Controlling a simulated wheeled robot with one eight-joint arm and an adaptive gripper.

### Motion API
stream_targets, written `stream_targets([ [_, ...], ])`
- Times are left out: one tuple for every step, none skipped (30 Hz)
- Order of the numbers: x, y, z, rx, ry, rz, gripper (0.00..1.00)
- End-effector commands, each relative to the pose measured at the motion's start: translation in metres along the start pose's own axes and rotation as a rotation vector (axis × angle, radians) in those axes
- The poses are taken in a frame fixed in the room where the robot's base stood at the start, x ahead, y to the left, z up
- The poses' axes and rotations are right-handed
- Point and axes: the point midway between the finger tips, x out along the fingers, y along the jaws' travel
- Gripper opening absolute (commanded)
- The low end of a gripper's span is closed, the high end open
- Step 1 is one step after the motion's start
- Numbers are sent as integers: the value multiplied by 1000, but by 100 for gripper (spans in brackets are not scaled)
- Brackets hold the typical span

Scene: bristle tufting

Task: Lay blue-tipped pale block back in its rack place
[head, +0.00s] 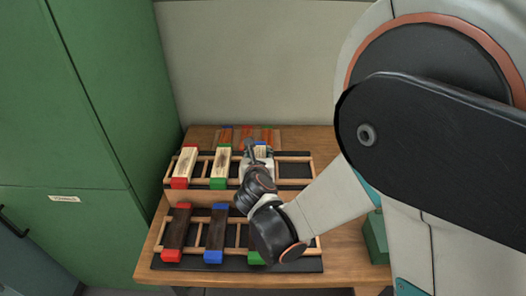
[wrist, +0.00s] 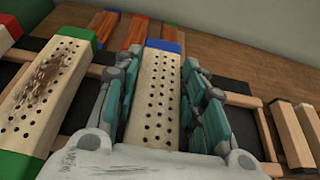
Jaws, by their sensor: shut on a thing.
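The blue-tipped pale block (wrist: 155,95), with rows of dark holes, lies lengthwise between the teal-padded fingers of my gripper (wrist: 156,75), which is shut on it. Its blue far end points toward the wall. In the head view the block (head: 261,150) is mostly hidden by my gripper (head: 258,152), over the right part of the middle rack (head: 294,158). I cannot tell whether it touches the rack. To its left lie a green-tipped pale block (head: 221,165) and a red-tipped pale block (head: 185,165) in the same rack.
A front rack (head: 308,243) holds dark blocks with red, blue and green tips; my arm partly covers it. Reddish-brown blocks (head: 246,134) lie at the back of the wooden table. A green cabinet (head: 90,100) stands left; a green box (head: 376,236) is at right.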

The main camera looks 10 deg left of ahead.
Motion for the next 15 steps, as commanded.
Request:
stream_targets([
  [-1, 0, 1, 0, 0, 0, 10],
  [-1, 0, 1, 0, 0, 0, 10],
  [-1, 0, 2, 0, 0, 0, 10],
  [-1, 0, 1, 0, 0, 0, 10],
  [0, 0, 1, 0, 0, 0, 10],
  [0, 0, 0, 0, 0, 0, 10],
  [0, 0, -1, 0, 0, 0, 10],
  [1, 0, -2, 0, 0, 0, 10],
  [1, 0, -3, 0, 0, 0, 10],
  [2, 0, -4, 0, 0, 0, 10],
  [2, 0, -5, 0, 0, 0, 10],
  [2, 0, -6, 0, 0, 0, 10],
  [3, 0, -6, 0, 0, 0, 10],
  [3, 0, -7, 0, 0, 0, 10],
  [3, 0, -8, 0, 0, 0, 10],
])
